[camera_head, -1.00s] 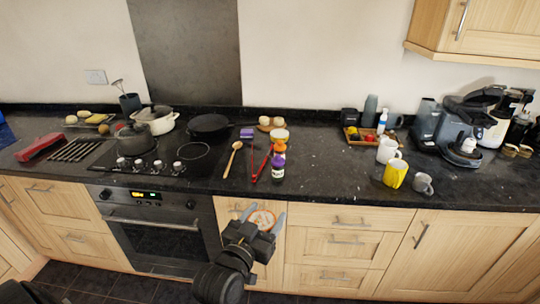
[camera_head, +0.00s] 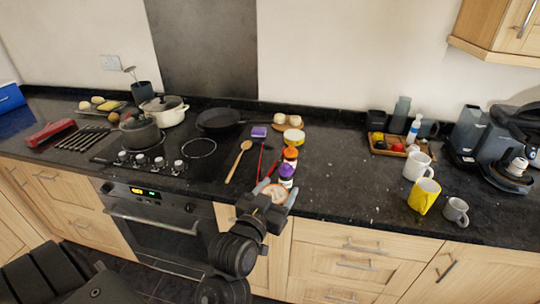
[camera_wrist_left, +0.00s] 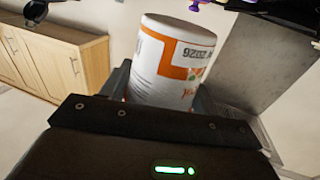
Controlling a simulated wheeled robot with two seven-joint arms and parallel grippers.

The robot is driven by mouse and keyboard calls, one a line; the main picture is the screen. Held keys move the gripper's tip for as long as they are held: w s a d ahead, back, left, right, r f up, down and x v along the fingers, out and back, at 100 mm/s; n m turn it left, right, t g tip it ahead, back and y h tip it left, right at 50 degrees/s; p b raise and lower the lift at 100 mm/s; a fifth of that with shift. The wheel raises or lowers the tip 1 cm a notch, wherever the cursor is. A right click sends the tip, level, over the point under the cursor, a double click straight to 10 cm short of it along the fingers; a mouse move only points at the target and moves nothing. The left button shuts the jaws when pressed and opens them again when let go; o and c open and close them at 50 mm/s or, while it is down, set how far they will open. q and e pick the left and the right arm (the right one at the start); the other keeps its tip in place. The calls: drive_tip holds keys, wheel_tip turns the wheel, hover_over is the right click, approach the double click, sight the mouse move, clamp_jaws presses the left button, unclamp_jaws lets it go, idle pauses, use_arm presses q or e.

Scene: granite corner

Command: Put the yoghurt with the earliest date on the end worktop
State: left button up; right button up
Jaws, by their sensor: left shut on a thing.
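My left gripper (camera_head: 277,192) is shut on a white and orange yoghurt tub (camera_head: 273,191). In the head view it appears in front of the worktop's front edge, just below a purple-lidded jar (camera_head: 286,172). In the left wrist view the tub (camera_wrist_left: 170,65) sits between the fingers; its printing appears upside down and ends in 2026, the rest of the date being unclear. A yellow-and-white tub (camera_head: 293,137) stands on the worktop behind an orange-lidded container (camera_head: 290,154); no date on it is readable. My right gripper is not in view.
The dark worktop (camera_head: 340,180) is bare between the jars and the mugs. A yellow mug (camera_head: 423,196), a white mug (camera_head: 417,166) and a grey mug (camera_head: 455,211) stand to the right. A wooden spoon (camera_head: 238,162) and red tongs (camera_head: 261,160) lie left of the jars. The hob carries a pot (camera_head: 140,134).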

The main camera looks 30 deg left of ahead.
use_arm(q)
drive_tip(key=a+r+n+y+b, duration=0.1)
drive_tip(key=a+n+y+b, duration=0.25)
drive_tip(key=a, duration=0.55)
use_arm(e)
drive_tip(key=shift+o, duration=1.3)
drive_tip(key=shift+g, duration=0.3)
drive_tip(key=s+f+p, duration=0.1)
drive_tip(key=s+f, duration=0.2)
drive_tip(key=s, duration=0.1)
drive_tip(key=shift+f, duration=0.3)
use_arm(q)
drive_tip(key=g+y+b, duration=0.1)
drive_tip(key=b, duration=0.1)
hover_over(248, 186)
wheel_tip(248, 186, down, 9)
drive_tip(key=shift+s+r, duration=0.1)
drive_tip(key=shift+s, duration=0.05)
wheel_tip(248, 186, down, 3)
drive_tip(key=shift+p, duration=0.55)
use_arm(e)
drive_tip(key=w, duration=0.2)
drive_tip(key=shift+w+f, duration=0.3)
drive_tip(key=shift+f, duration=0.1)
use_arm(q)
drive_tip(key=shift+f, duration=0.2)
